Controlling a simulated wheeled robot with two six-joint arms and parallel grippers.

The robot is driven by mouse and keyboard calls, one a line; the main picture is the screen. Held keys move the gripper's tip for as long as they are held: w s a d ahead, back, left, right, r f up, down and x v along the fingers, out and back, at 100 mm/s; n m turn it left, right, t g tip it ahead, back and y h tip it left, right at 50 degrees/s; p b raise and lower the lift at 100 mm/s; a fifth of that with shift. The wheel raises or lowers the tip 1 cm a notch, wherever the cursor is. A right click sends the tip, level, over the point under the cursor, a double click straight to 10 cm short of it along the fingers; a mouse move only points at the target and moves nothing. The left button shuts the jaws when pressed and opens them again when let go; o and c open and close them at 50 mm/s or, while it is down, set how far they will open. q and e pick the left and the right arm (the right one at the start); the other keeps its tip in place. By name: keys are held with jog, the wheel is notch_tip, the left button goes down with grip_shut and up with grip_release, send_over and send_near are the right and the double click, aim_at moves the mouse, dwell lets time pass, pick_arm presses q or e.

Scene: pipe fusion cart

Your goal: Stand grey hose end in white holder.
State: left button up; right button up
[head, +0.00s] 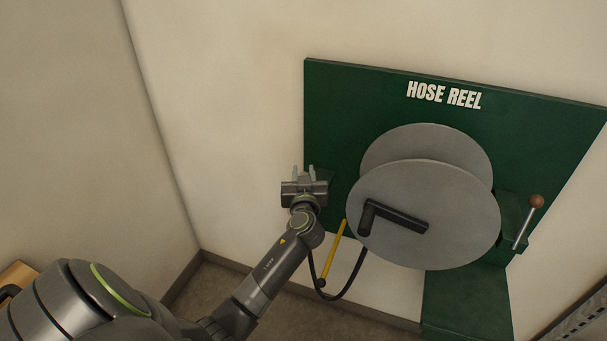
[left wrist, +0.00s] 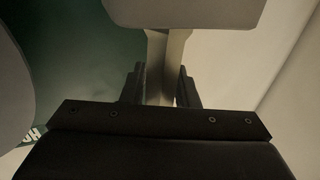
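My right gripper is out of view.
The hose reel (head: 430,225) has two grey discs and a black crank (head: 395,218) on a green board (head: 335,100). A yellow rod (head: 333,255) slants beside the hose. A lever with a brown knob (head: 536,201) stands at the right. The wall left of the board is clear.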

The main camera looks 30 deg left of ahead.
pick_arm(q)
jog(key=o, duration=0.4)
jog(key=shift+c, duration=0.2)
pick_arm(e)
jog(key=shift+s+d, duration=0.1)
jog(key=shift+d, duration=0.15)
pick_arm(q)
jog(key=shift+r, duration=0.1)
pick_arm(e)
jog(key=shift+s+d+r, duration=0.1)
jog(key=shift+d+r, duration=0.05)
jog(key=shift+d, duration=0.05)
pick_arm(q)
jog(key=b+v, duration=0.2)
jog(key=v, duration=1)
jog(key=shift+b, duration=0.4)
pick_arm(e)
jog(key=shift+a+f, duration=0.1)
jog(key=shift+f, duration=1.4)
